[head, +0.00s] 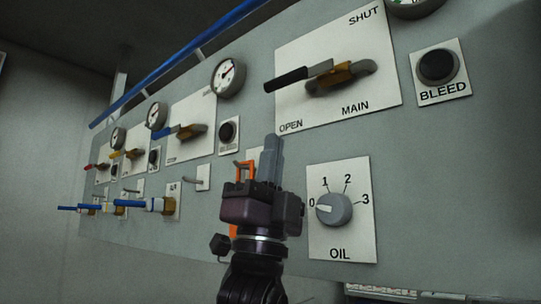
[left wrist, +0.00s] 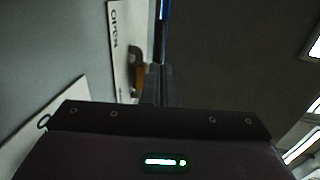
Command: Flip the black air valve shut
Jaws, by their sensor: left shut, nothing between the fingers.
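The black-handled valve (head: 300,80) is on a white plate marked OPEN, SHUT and MAIN on the grey panel. Its black lever points left, tilted slightly down, nearer the OPEN mark, with SHUT at upper right. Its brass body (head: 337,77) joins a metal elbow. My left gripper (head: 270,150) is shut and empty, pointing up, below and left of the lever with a visible gap in the head view. The left wrist view shows the fingers (left wrist: 158,85) beside the OPEN plate (left wrist: 122,35) and a brass part (left wrist: 135,68). My right gripper is not in view.
An oil dial (head: 333,209) is right of my left gripper, and a black BLEED button (head: 437,66) is right of the valve. A blue-handled valve (head: 180,132), gauges and other valves line the panel to the left. A blue pipe (head: 190,55) runs above.

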